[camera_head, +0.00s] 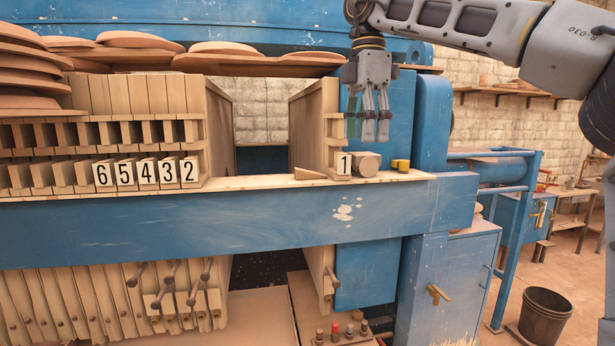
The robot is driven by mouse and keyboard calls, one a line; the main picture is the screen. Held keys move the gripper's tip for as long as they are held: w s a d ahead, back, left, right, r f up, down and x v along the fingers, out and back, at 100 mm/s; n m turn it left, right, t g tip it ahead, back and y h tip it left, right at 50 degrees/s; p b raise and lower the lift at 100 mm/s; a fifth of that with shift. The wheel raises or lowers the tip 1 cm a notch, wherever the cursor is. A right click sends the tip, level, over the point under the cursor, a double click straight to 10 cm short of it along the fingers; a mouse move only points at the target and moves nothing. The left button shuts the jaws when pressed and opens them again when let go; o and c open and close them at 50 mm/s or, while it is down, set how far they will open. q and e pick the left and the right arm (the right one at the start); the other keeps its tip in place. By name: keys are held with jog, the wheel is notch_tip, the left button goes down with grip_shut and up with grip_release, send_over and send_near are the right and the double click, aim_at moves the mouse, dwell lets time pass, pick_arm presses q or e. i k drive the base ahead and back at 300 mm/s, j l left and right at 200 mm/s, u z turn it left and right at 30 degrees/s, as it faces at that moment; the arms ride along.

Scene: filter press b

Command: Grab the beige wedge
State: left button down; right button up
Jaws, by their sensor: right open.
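The beige wedge (309,174) is a small, flat, tapered piece. It lies on the wooden ledge of the blue press, just left of the plate marked 1 (343,164). My right gripper (377,138) hangs fingers down, to the right of the wedge and higher than it. It is open, and no object shows between its fingers. My left gripper is not in view.
A round wooden cylinder (367,164) lies below my right gripper, and a small yellow piece (400,165) is right of it. Upright wooden plates (318,120) stand behind the wedge. The ledge (255,183) left of the wedge is clear up to the numbered plates (146,172).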

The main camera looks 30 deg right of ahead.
aim_at(301, 174)
jog(key=i, duration=1)
